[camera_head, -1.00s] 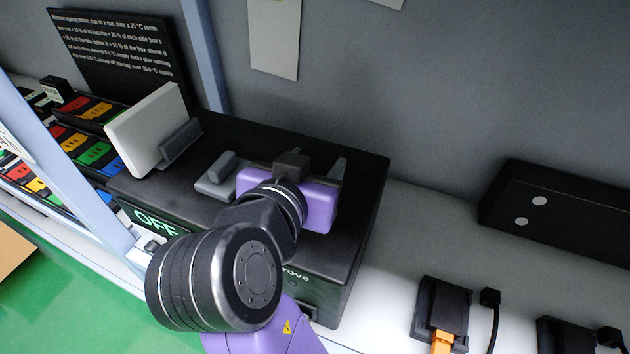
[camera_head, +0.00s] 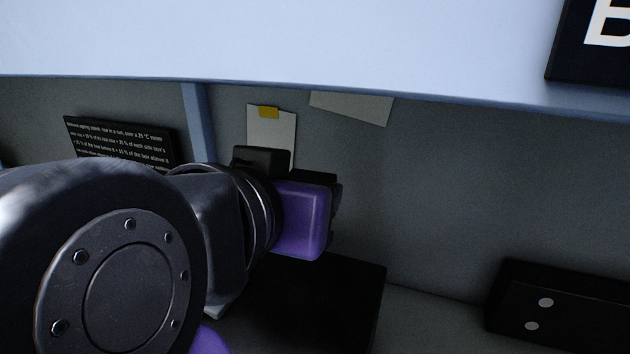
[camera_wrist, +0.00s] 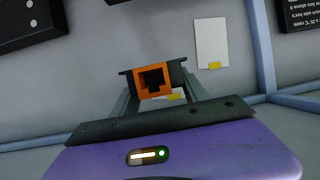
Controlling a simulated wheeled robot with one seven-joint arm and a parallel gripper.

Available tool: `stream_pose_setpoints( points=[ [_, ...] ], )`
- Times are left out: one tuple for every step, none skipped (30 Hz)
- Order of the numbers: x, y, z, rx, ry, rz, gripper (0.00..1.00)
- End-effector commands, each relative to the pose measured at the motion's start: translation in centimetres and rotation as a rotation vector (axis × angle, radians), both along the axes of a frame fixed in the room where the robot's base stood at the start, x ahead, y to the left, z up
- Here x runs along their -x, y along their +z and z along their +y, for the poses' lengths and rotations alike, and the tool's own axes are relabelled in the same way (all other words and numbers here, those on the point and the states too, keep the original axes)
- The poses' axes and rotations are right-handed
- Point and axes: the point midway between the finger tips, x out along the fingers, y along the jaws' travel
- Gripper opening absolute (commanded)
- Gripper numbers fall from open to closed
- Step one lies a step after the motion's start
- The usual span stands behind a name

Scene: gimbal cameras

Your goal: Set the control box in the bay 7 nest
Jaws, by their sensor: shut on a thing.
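My gripper (camera_head: 330,198) is raised above a black bench unit (camera_head: 300,310) in the head view; its purple body hides much of what it holds. In the wrist view, my gripper (camera_wrist: 155,92) is shut on a small black box with an orange-framed square socket (camera_wrist: 139,82), which I take to be the control box. The socket faces the wrist camera. No nest marked bay 7 can be made out.
A pale blue beam (camera_head: 250,45) crosses the top, with a dark sign (camera_head: 600,45) showing part of a letter B at right. A black case with two pale dots (camera_head: 565,305) is at lower right. A dark text board (camera_head: 120,142) and papers are on the grey wall.

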Motion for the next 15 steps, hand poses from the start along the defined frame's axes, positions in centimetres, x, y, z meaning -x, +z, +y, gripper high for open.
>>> stream_pose_setpoints(
  points=[
    [0.5,0.1,0.2,0.0,0.001,-0.001,0.06],
    [0.7,0.2,0.3,0.001,0.001,-0.001,0.06],
    [1.1,0.1,0.5,0.0,0.002,-0.001,0.06],
    [1.3,0.1,0.6,0.0,0.002,-0.001,0.06],
    [1.6,0.1,0.6,0.0,0.002,0.0,0.06],
    [1.9,0.1,0.7,0.001,0.001,0.0,0.06],
    [2.2,0.1,0.8,0.001,0.001,0.0,0.06],
    [2.4,0.1,0.9,0.001,0.001,-0.001,0.06],
    [2.7,0.1,1.0,0.0,0.002,-0.001,0.06],
    [3.0,0.2,1.2,0.001,0.003,-0.001,0.06],
    [3.3,0.2,1.3,0.001,0.003,-0.001,0.06],
    [3.6,0.2,1.4,0.001,0.004,-0.001,0.06],
    [3.9,0.2,1.5,0.001,0.003,0.0,0.06],
    [4.1,0.2,1.5,0.001,0.003,0.0,0.06],
    [4.3,0.1,1.6,0.001,0.001,0.0,0.06]
  ],
)
